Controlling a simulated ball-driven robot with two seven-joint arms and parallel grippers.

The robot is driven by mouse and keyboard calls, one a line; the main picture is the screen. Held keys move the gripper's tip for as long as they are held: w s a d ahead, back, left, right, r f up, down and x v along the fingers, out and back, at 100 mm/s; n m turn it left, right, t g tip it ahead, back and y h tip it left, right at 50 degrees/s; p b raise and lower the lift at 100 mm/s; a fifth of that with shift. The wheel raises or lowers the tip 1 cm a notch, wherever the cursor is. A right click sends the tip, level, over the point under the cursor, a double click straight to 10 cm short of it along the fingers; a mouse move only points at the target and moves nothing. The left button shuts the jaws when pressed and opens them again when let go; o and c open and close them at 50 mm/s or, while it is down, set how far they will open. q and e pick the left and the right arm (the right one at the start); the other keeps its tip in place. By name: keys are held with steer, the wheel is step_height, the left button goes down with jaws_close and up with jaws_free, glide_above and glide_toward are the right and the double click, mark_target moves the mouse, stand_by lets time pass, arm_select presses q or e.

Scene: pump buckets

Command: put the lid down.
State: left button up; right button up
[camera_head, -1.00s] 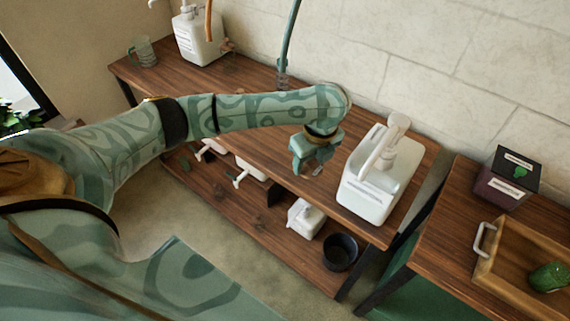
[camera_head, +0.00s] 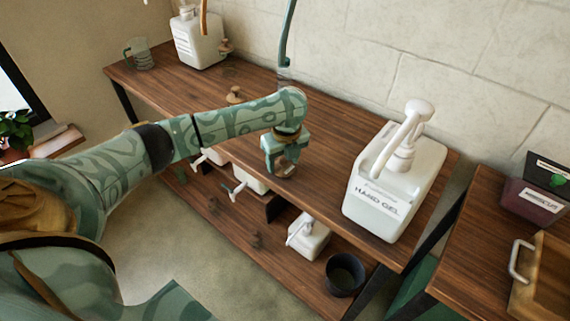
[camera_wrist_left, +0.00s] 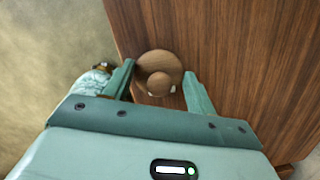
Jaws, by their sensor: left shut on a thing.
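My left gripper (camera_head: 283,172) is over the front part of the wooden table, left of the big white hand gel bottle. It is shut on the lid, a round wooden disc with a knob (camera_wrist_left: 160,74), which shows between the fingers in the left wrist view. In the head view the lid is mostly hidden by the fingers. The left wrist view shows the lid over the table top near its edge; whether it touches the wood I cannot tell. My right gripper is not in view.
The hand gel bottle (camera_head: 392,185) stands at the table's right end. Another wooden knobbed piece (camera_head: 234,96) lies behind my arm. The lower shelf holds a black pot (camera_head: 344,274).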

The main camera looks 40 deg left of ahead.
mark_target(287, 170)
arm_select(q)
steer(key=shift+f, duration=0.2)
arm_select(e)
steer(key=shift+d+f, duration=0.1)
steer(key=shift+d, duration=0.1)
arm_select(q)
steer(key=o, duration=1)
steer(key=shift+f, duration=0.15)
steer(key=shift+c, duration=0.2)
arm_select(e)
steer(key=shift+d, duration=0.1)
arm_select(q)
step_height(287, 170, up, 12)
steer(key=d+p, duration=0.1)
steer(key=p, duration=0.5)
steer(key=shift+s+d+p, duration=0.35)
steer(key=shift+s, duration=0.05)
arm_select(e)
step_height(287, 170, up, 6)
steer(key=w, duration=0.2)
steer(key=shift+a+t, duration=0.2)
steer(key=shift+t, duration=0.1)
